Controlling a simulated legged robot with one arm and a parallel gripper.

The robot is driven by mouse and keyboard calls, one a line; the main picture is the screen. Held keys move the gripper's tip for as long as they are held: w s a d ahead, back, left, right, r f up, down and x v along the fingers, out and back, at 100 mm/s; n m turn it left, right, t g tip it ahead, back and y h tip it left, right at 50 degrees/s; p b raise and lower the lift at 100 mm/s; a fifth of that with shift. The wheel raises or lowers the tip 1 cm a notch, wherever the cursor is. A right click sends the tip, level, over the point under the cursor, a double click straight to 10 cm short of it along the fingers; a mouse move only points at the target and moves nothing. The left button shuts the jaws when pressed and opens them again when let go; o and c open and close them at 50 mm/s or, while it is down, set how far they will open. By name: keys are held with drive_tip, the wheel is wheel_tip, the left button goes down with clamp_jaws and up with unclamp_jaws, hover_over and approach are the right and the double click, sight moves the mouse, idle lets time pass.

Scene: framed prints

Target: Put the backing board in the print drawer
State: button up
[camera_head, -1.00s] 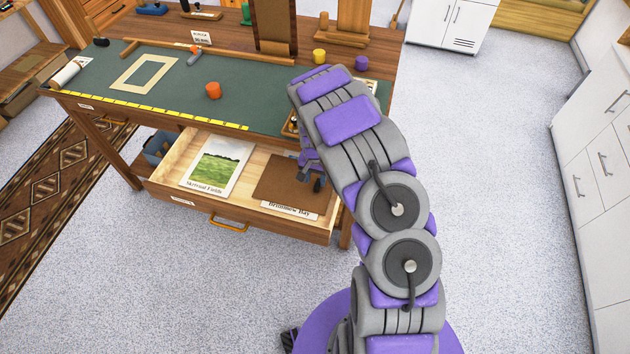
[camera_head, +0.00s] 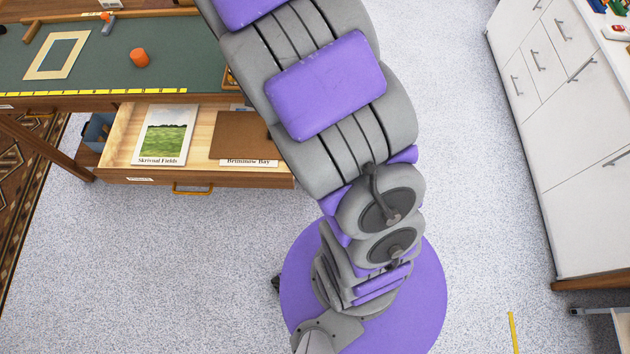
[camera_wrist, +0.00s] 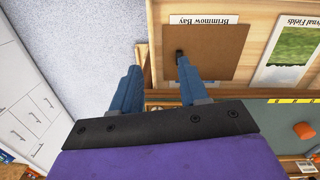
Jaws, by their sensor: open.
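The backing board, a plain brown sheet (camera_head: 240,136), lies flat in the open print drawer (camera_head: 205,173). It covers most of the Brimmow Bay print (camera_head: 247,162), whose titled edge shows. In the wrist view the board (camera_wrist: 212,55) lies below my gripper (camera_wrist: 157,72). The gripper is open with nothing between its blue fingers. One finger overlaps the board in that view; the other is beside it, over the drawer's edge and floor. I cannot tell whether the fingertip touches the board. In the head view my arm hides the gripper and the drawer's right end.
The Skrivnal Fields print (camera_head: 165,135) lies left of the board in the drawer. The workbench above holds a green mat (camera_head: 185,65), a cream frame mount (camera_head: 57,55) and an orange pot (camera_head: 139,57). White cabinets (camera_head: 570,150) stand at the right. Open floor lies between.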

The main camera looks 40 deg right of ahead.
drive_tip(key=s+a+r+n, duration=0.2)
drive_tip(key=s+r, duration=0.1)
drive_tip(key=s, duration=0.6)
drive_tip(key=s+a+r+n, duration=0.1)
drive_tip(key=s+r, duration=0.3)
drive_tip(key=s, duration=0.5)
drive_tip(key=s+a+r+n+g, duration=0.1)
drive_tip(key=s+a+r+n, duration=0.1)
drive_tip(key=s, duration=0.8)
drive_tip(key=shift+a+r+n, duration=0.3)
drive_tip(key=shift+a+r, duration=0.1)
drive_tip(key=shift+r, duration=0.4)
